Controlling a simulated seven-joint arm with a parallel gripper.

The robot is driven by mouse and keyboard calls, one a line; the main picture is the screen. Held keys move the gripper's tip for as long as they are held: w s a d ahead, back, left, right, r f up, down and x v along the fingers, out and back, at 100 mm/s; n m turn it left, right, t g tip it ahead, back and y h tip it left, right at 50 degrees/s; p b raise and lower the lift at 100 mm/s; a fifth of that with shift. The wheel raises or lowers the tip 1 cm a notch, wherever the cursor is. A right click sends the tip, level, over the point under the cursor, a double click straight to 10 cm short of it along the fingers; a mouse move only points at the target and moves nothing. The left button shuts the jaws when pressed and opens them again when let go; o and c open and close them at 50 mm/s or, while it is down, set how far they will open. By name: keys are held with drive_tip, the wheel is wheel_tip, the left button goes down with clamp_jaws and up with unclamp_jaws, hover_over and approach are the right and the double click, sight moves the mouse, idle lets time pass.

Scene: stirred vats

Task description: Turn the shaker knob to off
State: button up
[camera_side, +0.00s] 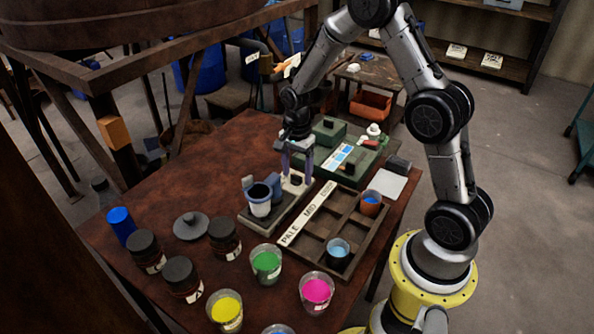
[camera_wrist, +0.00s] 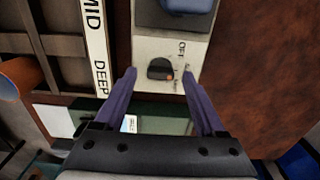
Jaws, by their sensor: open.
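Small off/on style markings (camera_wrist: 181,48) are printed beside the knob; I cannot tell which one the mark indicates. My gripper (camera_wrist: 158,73) is open, with its two purple fingers on either side of the knob and a gap to each. In the side view my gripper (camera_side: 297,174) points down over the panel.
A divided tray (camera_side: 318,248) labelled PALE, MID, DEEP lies to the right, holding blue and orange cups. A green case (camera_side: 375,172) is behind. Green, yellow and pink paint cups and dark jars stand in front.

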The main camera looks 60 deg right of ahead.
clamp_jaws()
drive_tip(key=shift+r+n, duration=0.1)
drive_tip(key=shift+n, duration=0.2)
drive_tip(key=n, duration=0.5)
drive_tip(key=shift+w, duration=0.1)
drive_tip(key=n, duration=0.6)
drive_tip(key=shift+a, duration=0.1)
drive_tip(key=shift+w+n, duration=0.1)
drive_tip(key=shift+n, duration=0.2)
idle(0.4)
unclamp_jaws()
